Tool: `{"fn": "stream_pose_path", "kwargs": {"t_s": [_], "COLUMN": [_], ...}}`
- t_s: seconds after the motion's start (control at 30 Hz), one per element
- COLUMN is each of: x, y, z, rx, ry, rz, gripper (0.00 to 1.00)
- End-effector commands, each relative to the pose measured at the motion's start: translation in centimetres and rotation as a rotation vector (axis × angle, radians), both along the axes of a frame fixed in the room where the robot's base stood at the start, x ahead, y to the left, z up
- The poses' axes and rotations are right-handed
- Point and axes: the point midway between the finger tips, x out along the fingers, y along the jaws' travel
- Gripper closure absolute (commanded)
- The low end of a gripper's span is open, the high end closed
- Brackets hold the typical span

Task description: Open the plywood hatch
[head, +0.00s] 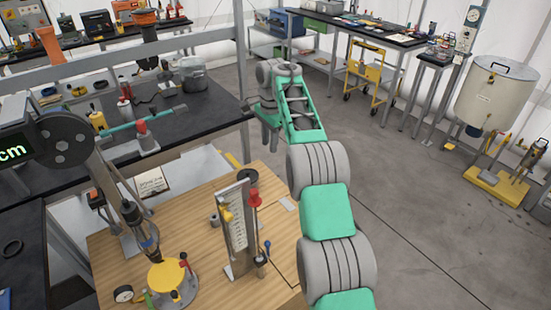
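A light wood-grained top (205,190) fills the lower middle of the head view and looks like plywood. A thin dark line (284,270) runs near its right side. I cannot tell whether this is a hatch seam, and no clearly separate hatch panel shows. My green and grey arm rises along the right side of the wooden top. My gripper (269,141) hangs at the arm's far end, beyond the wooden top and beside the black bench's right end, touching nothing I can see. Its fingers are small and partly hidden, so their opening is unclear.
A gauge stand (238,232) with a red knob and a yellow-topped device (172,280) stand on the wooden top. A black bench (190,115) with tools lies behind it. A yellow cart (364,70) and large tank (497,92) stand farther back.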

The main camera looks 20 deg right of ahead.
Motion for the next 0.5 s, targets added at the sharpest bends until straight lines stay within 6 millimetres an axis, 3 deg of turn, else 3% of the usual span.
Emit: {"fn": "stream_pose_path", "kwargs": {"t_s": [0.5], "x": [-8.4], "y": [0.9], "z": [4.3], "rx": [0.000], "ry": [-0.003], "rz": [0.000], "gripper": [0.68]}}
